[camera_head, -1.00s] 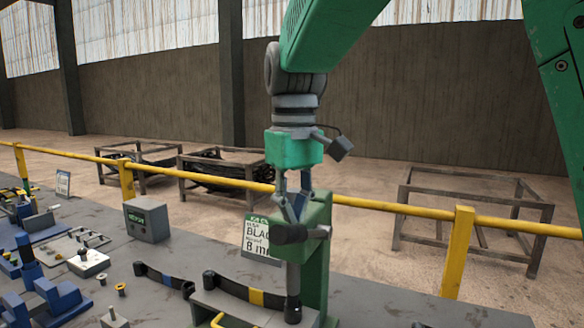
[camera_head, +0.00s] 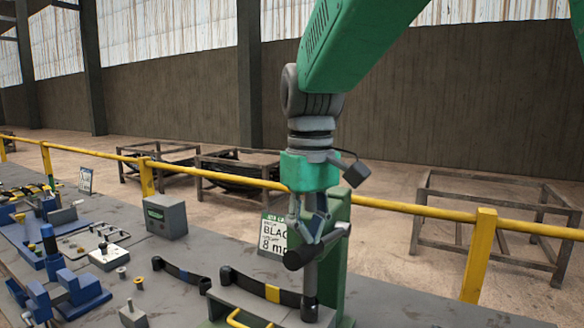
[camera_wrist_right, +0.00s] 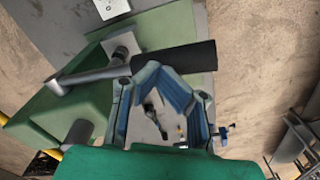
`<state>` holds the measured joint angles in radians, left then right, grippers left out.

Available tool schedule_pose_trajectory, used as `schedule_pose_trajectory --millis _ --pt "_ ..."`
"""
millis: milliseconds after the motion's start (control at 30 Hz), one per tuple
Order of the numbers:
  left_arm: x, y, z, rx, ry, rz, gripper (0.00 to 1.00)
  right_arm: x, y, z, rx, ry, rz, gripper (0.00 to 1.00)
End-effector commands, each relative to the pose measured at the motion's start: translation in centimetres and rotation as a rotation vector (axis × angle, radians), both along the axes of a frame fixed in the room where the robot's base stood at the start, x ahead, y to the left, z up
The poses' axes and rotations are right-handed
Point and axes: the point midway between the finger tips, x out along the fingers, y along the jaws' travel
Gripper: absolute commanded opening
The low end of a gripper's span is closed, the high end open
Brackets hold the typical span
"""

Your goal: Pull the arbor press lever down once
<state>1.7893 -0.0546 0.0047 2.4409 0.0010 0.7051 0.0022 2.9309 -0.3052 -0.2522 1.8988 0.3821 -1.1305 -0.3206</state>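The green arbor press (camera_head: 334,270) stands on the bench at the middle right, its ram above a dark strip. Its lever has a dark handle (camera_head: 298,259) that slopes down to the left from a grey hub. My right gripper (camera_head: 312,238) points down just above the lever. In the right wrist view, its blue-padded fingertips (camera_wrist_right: 162,72) come together in a V at the dark handle (camera_wrist_right: 178,58), which crosses just beyond them. The fingers look shut, pressed against or very near the handle rather than around it. My left gripper is not in view.
A sign (camera_head: 273,235) stands behind the press and a grey box (camera_head: 166,217) to its left. Blue fixtures (camera_head: 85,290) and dark strips lie on the bench at left. A yellow rail (camera_head: 400,207) runs behind. The bench right of the press looks clear.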

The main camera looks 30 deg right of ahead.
Motion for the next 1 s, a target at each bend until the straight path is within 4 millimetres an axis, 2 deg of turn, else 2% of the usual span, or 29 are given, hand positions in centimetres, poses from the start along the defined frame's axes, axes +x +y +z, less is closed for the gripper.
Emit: schedule_pose_trajectory --millis 33,333,767,1000 --pt "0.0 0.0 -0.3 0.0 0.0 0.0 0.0 -0.1 0.1 -0.8 -0.001 0.005 0.0 0.0" --pt "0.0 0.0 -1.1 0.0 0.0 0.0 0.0 -0.3 0.4 -3.1 0.0 0.006 -0.001 0.0" --pt "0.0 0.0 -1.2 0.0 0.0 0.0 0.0 -0.2 0.3 -3.5 0.0 0.004 -0.001 0.0" --pt "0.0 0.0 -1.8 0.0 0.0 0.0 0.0 -0.2 0.2 -5.1 0.001 0.006 -0.001 0.0"
